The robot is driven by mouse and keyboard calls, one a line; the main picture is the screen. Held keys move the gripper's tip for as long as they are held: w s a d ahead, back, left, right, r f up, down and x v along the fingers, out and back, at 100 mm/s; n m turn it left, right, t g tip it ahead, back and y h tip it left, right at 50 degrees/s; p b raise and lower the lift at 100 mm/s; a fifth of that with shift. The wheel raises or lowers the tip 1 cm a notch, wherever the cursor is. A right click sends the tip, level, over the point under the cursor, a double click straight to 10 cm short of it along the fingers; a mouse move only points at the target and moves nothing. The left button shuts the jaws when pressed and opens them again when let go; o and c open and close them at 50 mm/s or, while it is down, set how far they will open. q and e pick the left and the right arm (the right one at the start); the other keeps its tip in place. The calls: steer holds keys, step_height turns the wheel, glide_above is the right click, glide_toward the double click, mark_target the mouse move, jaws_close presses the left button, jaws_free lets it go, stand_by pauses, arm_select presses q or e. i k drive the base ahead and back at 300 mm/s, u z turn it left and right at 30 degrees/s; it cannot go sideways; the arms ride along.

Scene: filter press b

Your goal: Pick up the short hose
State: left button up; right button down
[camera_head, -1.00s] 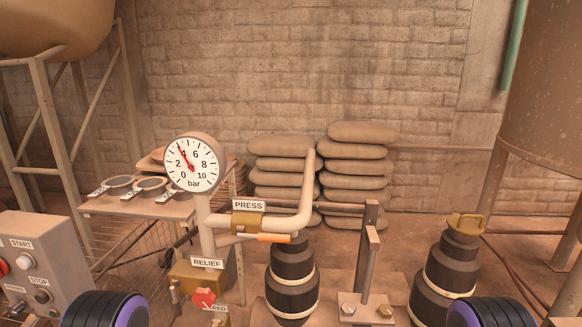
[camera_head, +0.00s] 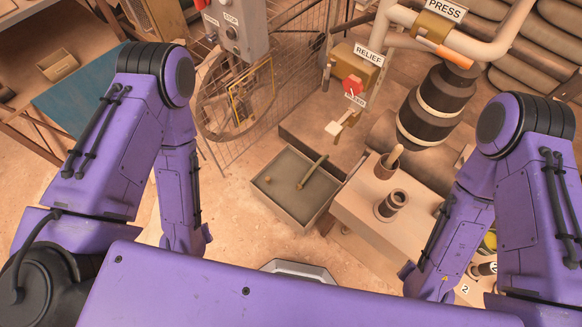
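A short olive-green tube-like piece (camera_head: 313,170) lies slantwise in a shallow grey tray (camera_head: 276,205) on the floor, with its upper end near the tray's back edge. It may be the short hose; at this size I cannot tell for sure. A small tan round thing (camera_head: 268,178) also lies in the tray. My two purple arms hang down, one to the left of the tray and one to the right beyond a pale block. No gripper fingers show at their lower ends. Nothing visible touches the tube-like piece.
A pale bench block (camera_head: 350,212) with dark cylindrical fittings (camera_head: 393,203) stands right of the tray. Behind are the RELIEF valve (camera_head: 352,86), a dark ribbed column (camera_head: 436,105) and a wire guard (camera_head: 235,105). A blue-topped table (camera_head: 80,95) is at left. Bare floor lies left of the tray.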

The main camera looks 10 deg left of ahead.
mark_target(299, 187)
steer(key=z, duration=0.05)
steer(key=k, duration=0.45)
steer(key=u, duration=1.1)
steer(key=i, duration=1.2)
steer(key=z, duration=3.05)
